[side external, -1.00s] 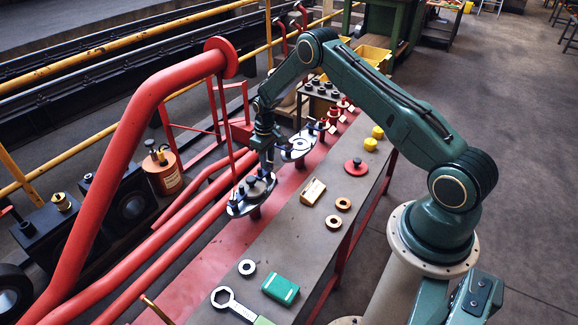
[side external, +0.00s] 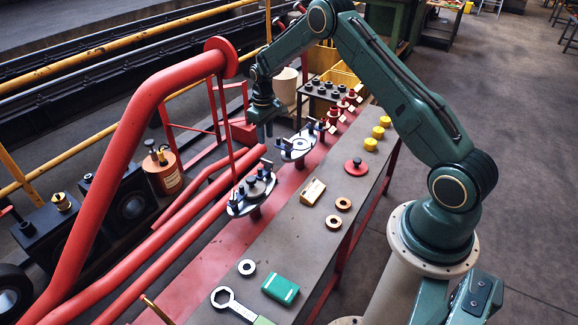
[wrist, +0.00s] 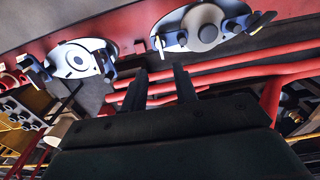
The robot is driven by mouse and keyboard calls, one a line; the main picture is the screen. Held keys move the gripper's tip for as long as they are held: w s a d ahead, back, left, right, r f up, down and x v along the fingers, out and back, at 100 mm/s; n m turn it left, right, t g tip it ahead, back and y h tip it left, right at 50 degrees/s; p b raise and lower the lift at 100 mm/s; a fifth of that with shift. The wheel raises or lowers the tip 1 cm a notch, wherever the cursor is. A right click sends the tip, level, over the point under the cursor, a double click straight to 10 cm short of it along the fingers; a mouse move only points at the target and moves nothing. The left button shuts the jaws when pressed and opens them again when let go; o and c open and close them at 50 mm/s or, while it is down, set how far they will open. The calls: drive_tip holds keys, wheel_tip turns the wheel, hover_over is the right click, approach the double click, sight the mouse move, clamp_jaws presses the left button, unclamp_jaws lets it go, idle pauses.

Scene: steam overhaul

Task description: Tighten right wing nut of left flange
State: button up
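The left flange (side external: 255,196) is a pale disc with a dark central knob and dark blue wing nuts on its rim. Its right wing nut (side external: 266,170) stands on the side toward the second flange (side external: 298,149). My gripper (side external: 268,134) hangs above and behind the flanges, clear of both. In the wrist view my gripper (wrist: 160,70) is open and empty, its two dark fingers apart. There the left flange (wrist: 205,26) lies at upper right with a blue wing nut (wrist: 160,43) near its edge. The second flange (wrist: 80,58) is at upper left. How tight the nuts are cannot be told.
Red pipes (side external: 190,205) run beside the flanges, with a thin red upright (side external: 227,125) close by. The grey bench (side external: 300,245) holds brass rings, a green box (side external: 281,289), a wrench (side external: 235,303) and yellow pieces. Red fittings stand beyond the flanges.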

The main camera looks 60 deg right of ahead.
drive_tip(key=shift+r, duration=1.9)
drive_tip(key=s+a+r+t, duration=0.1)
drive_tip(key=s+a+r, duration=0.3)
drive_tip(key=r, duration=0.4)
drive_tip(key=s+a+r+t, duration=0.1)
drive_tip(key=s+a+r, duration=0.3)
drive_tip(key=r, duration=0.3)
drive_tip(key=s+a+r+t, duration=0.1)
drive_tip(key=s+a+r, duration=0.25)
drive_tip(key=r, duration=0.45)
drive_tip(key=s+a+r+t, duration=0.1)
drive_tip(key=s+a, duration=0.3)
drive_tip(key=s, duration=0.8)
drive_tip(key=s+a+r+t, duration=0.1)
drive_tip(key=s+a+r, duration=0.1)
drive_tip(key=s, duration=1)
drive_tip(key=shift+a+r+t, duration=0.2)
drive_tip(key=shift+a+t, duration=0.1)
drive_tip(key=shift+a, duration=0.55)
